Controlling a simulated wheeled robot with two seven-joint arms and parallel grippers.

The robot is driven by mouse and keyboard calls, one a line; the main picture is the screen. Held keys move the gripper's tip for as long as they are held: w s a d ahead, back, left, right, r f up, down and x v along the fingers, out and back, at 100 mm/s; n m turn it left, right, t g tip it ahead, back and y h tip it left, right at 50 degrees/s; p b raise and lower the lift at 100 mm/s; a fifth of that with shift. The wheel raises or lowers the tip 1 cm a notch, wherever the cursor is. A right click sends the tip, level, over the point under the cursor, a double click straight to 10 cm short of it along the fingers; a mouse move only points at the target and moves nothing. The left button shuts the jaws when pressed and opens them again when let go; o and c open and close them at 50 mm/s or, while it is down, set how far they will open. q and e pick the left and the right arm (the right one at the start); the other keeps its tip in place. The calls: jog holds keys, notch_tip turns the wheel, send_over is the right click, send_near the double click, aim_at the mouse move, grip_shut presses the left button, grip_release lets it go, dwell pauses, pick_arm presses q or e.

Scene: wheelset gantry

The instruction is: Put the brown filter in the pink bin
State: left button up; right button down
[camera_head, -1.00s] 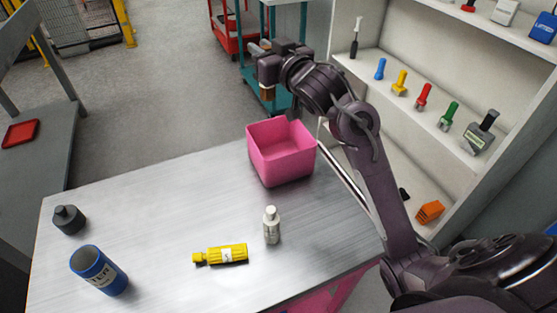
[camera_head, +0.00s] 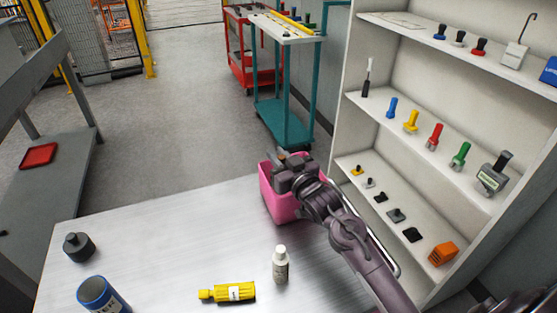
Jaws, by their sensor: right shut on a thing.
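The pink bin (camera_head: 279,207) stands at the far right part of the metal table. My right gripper (camera_head: 283,168) is over the bin and covers much of its opening. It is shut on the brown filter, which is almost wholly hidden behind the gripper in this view. I cannot tell how far the filter is above the bin's floor. My left gripper is not in view.
A white shelf (camera_head: 375,125) with tools rises at right. The table's middle is clear.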

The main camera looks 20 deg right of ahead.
jog(key=shift+f, duration=0.7)
jog(key=shift+f, duration=0.6)
jog(key=c, duration=1.3)
grip_release()
jog(key=shift+c, duration=0.2)
